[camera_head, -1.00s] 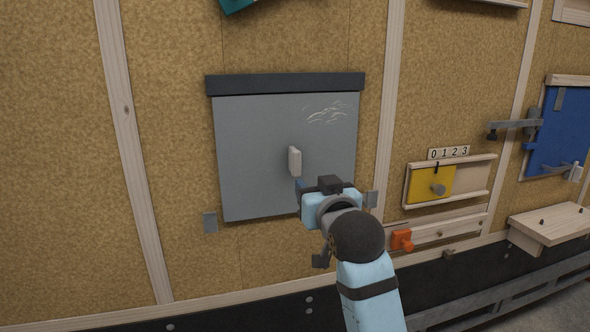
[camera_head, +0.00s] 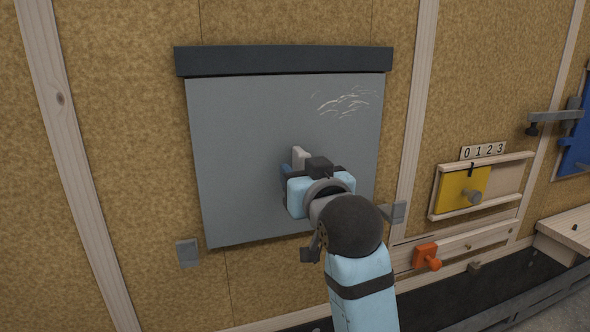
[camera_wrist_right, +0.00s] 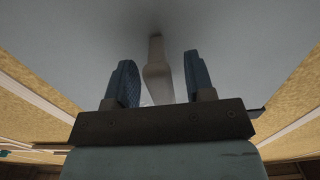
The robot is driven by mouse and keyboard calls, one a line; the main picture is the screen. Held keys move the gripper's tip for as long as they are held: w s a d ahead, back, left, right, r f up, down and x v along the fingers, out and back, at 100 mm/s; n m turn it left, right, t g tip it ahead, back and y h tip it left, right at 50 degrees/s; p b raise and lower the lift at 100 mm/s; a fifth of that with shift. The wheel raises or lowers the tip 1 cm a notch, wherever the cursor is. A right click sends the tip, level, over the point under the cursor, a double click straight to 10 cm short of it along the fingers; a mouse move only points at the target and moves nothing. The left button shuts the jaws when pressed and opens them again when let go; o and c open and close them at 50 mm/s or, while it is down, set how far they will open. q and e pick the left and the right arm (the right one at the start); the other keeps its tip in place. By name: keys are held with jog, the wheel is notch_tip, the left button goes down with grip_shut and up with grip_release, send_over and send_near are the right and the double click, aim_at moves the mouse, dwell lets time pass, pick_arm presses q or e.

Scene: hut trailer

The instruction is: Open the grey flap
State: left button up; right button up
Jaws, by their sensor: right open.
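The grey flap (camera_head: 245,150) hangs flat against the wall below a dark top bar (camera_head: 285,60). A pale handle (camera_head: 300,156) sticks out near its middle. My right gripper (camera_head: 292,164) is at the handle, its arm coming from below right and hiding the handle's lower part. In the right wrist view, the two blue fingers (camera_wrist_right: 158,82) are open, with the handle (camera_wrist_right: 157,72) between them and gaps showing on both sides. I cannot tell how deep the handle sits between the fingers. My left gripper is not in view.
Small grey brackets stand beside the flap's lower corners, at left (camera_head: 188,253) and right (camera_head: 393,212). To the right are a yellow sliding panel (camera_head: 460,190) and an orange knob (camera_head: 427,257). A wooden shelf (camera_head: 567,236) juts out at far right.

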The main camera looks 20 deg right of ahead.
jog(key=shift+w, duration=0.2)
jog(key=shift+s, duration=0.1)
jog(key=shift+c, duration=0.2)
jog(key=shift+r, duration=0.1)
grip_shut()
